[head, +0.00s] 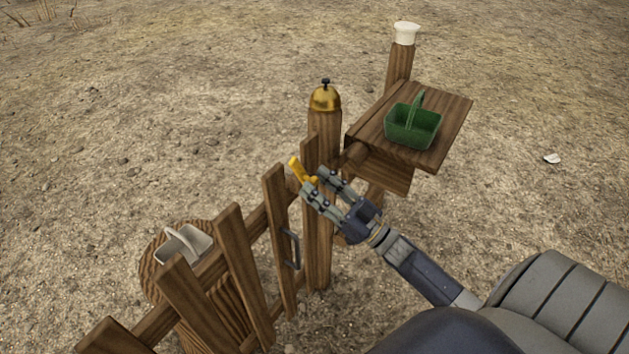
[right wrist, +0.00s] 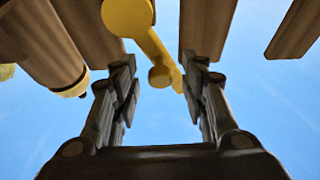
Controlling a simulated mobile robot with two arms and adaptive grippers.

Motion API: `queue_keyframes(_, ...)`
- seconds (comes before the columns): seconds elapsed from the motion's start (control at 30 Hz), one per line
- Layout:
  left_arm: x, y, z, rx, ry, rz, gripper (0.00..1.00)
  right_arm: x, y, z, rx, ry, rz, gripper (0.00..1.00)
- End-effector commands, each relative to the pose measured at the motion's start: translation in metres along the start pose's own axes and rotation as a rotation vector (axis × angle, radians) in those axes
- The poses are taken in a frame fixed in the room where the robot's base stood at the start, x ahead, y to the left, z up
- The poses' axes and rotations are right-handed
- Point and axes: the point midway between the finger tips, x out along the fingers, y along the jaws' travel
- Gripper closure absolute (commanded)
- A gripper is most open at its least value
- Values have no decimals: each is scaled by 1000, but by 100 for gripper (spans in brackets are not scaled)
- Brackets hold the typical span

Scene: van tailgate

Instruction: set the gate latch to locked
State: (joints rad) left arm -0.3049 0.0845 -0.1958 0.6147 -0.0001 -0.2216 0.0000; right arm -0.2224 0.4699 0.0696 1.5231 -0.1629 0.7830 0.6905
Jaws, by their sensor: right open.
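The yellow gate latch (head: 296,167) is on the wooden gate (head: 276,210) near the gate post (head: 322,235). In the right wrist view the latch (right wrist: 127,16) shows a round yellow disc, a slanting lever and a small round knob. My right gripper (head: 315,178) is at the latch, its fingers reaching in from the right. In the right wrist view its jaws (right wrist: 160,68) are open, with the lever's end and knob between or just beyond the fingertips. I cannot tell whether they touch. The fingers hide part of the latch in the head view. My left gripper is not in view.
A brass bell (head: 325,98) tops the gate post. A wooden shelf (head: 452,108) carries a green basket (head: 413,127), and a white object (head: 406,33) caps the post behind. A light basket (head: 185,246) sits on a round stump (head: 152,275). A dark handle (head: 291,250) is on the gate.

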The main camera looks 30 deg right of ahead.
Motion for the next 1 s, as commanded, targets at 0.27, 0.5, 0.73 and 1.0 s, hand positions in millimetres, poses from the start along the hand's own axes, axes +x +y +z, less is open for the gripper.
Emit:
queue_keyframes(0.27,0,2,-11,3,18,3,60,16,0,0,1,-1,2,59)
queue_keyframes(0.5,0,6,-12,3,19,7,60,16,0,1,0,-1,2,68)
queue_keyframes(0.73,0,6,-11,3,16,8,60,16,-1,1,2,-2,0,100)
queue_keyframes(1.0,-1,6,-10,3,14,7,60,15,-3,2,11,-3,-2,100)
